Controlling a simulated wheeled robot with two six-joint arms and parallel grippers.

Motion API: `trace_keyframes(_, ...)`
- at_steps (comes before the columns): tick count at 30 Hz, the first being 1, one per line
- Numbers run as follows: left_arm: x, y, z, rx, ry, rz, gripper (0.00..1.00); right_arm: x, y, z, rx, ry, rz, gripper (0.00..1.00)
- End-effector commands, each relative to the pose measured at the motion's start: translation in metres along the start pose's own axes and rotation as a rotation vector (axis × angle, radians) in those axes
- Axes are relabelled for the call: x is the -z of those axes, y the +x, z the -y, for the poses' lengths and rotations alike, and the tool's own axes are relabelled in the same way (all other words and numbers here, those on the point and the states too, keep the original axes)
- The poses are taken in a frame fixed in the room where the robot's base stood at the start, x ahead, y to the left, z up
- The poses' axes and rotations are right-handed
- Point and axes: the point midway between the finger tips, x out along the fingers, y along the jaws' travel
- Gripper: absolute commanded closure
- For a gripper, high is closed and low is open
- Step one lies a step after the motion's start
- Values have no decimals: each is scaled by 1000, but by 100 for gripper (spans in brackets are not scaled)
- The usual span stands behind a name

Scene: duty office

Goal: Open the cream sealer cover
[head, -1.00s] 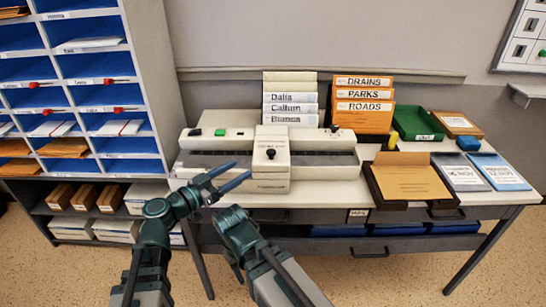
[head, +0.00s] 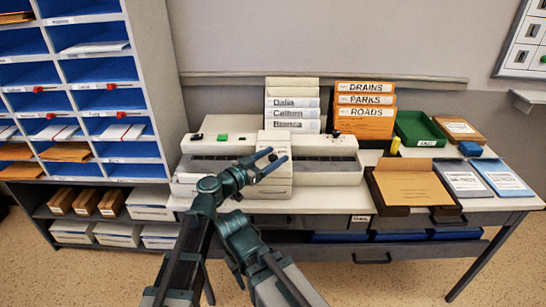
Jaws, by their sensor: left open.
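The cream sealer (head: 325,143) is a long cream machine on the table, with a green button at its left part and dark strips along its front. Its raised middle part, seemingly the cover (head: 276,137), looks shut. A small dark knob (head: 273,157) on its front shows between the fingertips of my left gripper (head: 279,155). The gripper is open, its fingers pointing up and right in front of the cover. I cannot tell whether they touch the knob. My right gripper's fingers do not show.
Name-labelled files (head: 292,108) and orange folders (head: 364,107) stand behind the sealer. An open brown box (head: 372,193), a green tray (head: 419,130) and notepads (head: 503,178) lie to the right. A blue pigeonhole rack (head: 86,67) stands at left.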

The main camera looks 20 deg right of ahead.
Motion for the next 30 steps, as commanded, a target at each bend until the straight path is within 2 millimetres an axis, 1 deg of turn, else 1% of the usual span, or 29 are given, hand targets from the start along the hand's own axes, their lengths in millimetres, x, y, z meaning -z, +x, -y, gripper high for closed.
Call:
trace_keyframes(8,0,1,0,0,0,0,34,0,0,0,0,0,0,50)
trace_keyframes(11,0,1,0,0,0,0,50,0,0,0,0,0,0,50)
trace_keyframes(12,0,1,0,0,0,0,57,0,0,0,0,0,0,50)
trace_keyframes(14,0,1,0,0,0,0,68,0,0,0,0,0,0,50)
trace_keyframes(15,0,1,0,0,0,0,75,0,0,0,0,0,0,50)
trace_keyframes(19,0,1,0,0,0,0,99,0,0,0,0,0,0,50)
trace_keyframes(20,0,1,0,0,0,0,100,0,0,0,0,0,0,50)
trace_keyframes(30,0,1,0,0,0,0,100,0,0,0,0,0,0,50)
